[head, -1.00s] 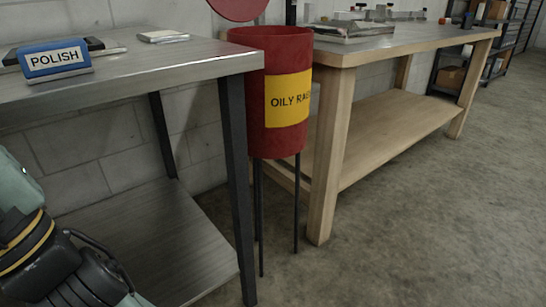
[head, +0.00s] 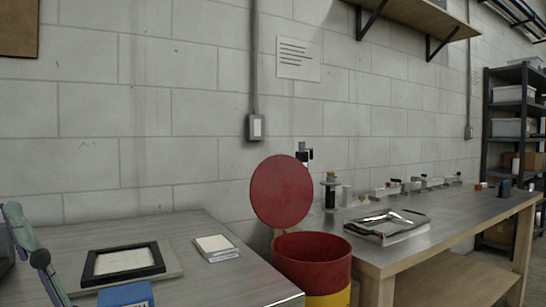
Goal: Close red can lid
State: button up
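The red can (head: 313,262) stands between the metal table on the left and the wooden-framed bench on the right. Its round red lid (head: 281,191) is open and stands upright above the back left of the rim. The can's mouth is uncovered, and the inside looks red and empty as far as I can see. A yellow band (head: 329,299) shows at the bottom edge of the picture; the lower can is cut off. Part of my arm shows at the lower left, well apart from the can. My gripper is not in view.
The metal table (head: 190,232) holds a black frame (head: 122,263), a white pad (head: 216,247) and a blue block (head: 126,295). The bench (head: 432,232) holds a tray (head: 388,225) close to the can and several small tools. A conduit box (head: 256,127) is on the wall behind.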

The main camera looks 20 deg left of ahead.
aim_at(282, 189)
jog(key=i+l+u, duration=0.1)
jog(key=i+l, duration=0.6)
jog(key=l, duration=0.15)
jog(key=u, duration=0.05)
